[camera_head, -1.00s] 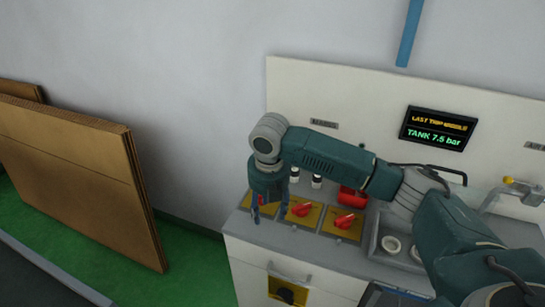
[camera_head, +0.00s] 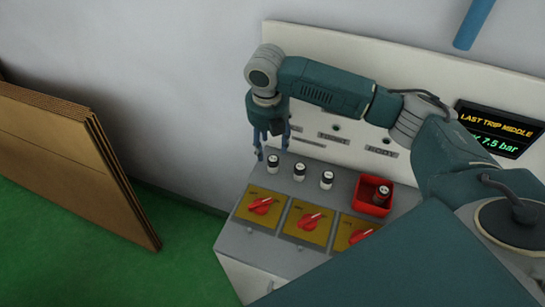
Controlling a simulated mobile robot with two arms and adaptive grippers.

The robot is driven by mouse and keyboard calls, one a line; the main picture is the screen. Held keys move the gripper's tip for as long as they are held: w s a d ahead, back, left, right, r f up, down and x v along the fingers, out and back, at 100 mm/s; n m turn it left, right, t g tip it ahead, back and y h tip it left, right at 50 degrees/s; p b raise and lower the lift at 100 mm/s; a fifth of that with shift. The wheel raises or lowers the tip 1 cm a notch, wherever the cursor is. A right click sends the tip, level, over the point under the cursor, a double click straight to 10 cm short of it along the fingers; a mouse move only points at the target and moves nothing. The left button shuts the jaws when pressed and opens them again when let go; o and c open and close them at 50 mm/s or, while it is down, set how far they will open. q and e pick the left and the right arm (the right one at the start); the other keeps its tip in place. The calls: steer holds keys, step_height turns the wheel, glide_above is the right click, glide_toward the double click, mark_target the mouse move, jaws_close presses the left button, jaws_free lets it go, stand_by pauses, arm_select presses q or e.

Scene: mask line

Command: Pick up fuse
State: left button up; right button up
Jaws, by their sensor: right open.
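Several small black-and-white fuses show. Three stand upright in a row at the back of the grey console: the left fuse (camera_head: 273,164), the middle fuse (camera_head: 299,172) and the right fuse (camera_head: 327,180). Another dark fuse (camera_head: 382,196) is in a red open box (camera_head: 368,207) to the right. My right gripper (camera_head: 271,150) points down with its fingers apart, just above or behind the left fuse. Whether it touches that fuse is unclear. No fuse shows between its fingers. My left gripper is out of view.
Several red rotary switches on yellow plates line the console front, such as the left switch (camera_head: 261,206). Behind stands a white panel with labels and a display (camera_head: 497,130) reading "LAST TRIP MIDDLE". Cardboard sheets (camera_head: 70,165) lean at the left above green floor.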

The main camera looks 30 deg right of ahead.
mark_target(273, 158)
step_height(273, 158, down, 2)
steer(key=shift+d+f, duration=0.2)
steer(key=shift+f, duration=0.2)
steer(key=f+p, duration=0.1)
steer(key=f, duration=0.1)
steer(key=f+p, duration=0.1)
steer(key=f, duration=0.1)
steer(key=shift+d+f, duration=0.1)
steer(key=shift+d, duration=0.3)
steer(key=shift+w+f, duration=0.1)
steer(key=shift+f, duration=0.4)
steer(key=c, duration=0.4)
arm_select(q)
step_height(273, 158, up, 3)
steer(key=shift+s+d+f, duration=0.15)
arm_select(e)
steer(key=c, duration=0.8)
